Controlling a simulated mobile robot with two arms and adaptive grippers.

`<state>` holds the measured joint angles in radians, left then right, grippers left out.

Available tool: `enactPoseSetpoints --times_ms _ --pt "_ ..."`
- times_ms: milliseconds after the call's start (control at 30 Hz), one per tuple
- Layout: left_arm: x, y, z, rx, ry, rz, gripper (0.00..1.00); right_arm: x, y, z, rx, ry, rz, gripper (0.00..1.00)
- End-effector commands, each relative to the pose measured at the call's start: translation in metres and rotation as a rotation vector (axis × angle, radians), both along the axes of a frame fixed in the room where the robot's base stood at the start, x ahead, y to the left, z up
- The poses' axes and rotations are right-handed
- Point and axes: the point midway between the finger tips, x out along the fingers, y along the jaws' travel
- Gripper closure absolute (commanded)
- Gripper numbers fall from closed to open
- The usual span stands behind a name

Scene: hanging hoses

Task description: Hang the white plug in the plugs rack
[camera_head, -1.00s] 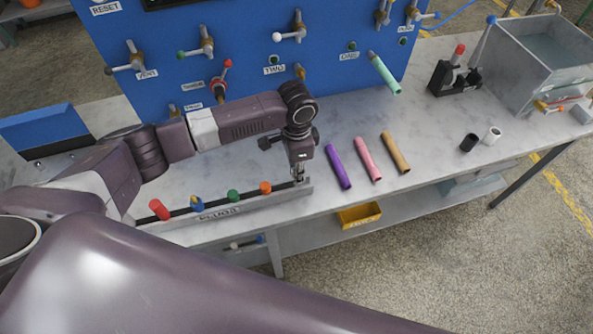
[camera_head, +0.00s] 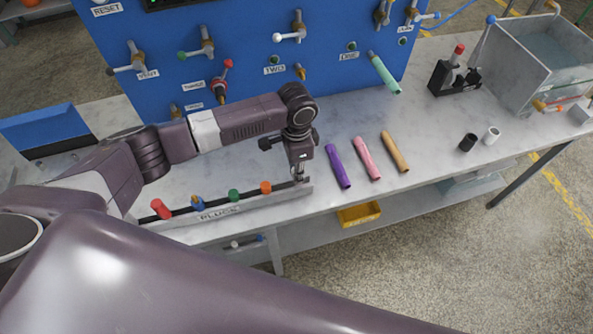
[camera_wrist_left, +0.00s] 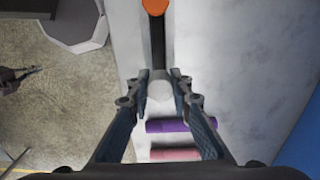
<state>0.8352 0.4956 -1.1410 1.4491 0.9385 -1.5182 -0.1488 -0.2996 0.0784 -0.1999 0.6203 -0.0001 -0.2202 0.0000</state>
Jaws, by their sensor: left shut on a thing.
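My left gripper (camera_head: 300,178) points down at the right end of the plugs rack (camera_head: 220,214), a long grey rail with a dark slot. In the left wrist view, the gripper (camera_wrist_left: 160,75) is shut on a pale round thing, the white plug (camera_wrist_left: 160,86), at the near end of the slot. In the head view the fingers mostly hide this plug, so I cannot tell how deep it sits. Red (camera_head: 160,209), blue (camera_head: 197,203), green (camera_head: 234,195) and orange (camera_head: 265,187) plugs stand in the rack to its left.
Purple (camera_head: 338,166), pink (camera_head: 366,159) and tan (camera_head: 395,151) hoses lie right of the rack. A black cylinder (camera_head: 467,142) and a white cylinder (camera_head: 491,135) stand farther right. The blue panel (camera_head: 240,60) with valves and a mint-green hose (camera_head: 385,73) rises behind.

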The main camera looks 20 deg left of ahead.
Motion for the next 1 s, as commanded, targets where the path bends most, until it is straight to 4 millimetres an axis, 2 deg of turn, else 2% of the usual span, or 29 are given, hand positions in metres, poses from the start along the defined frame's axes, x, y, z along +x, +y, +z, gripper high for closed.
enactPoseSetpoints --times_ms 1000 --pt "0.0 0.0 -0.026 0.0 0.0 0.0 0.99 0.0 0.0 -0.01 0.0 0.0 0.0 1.0"
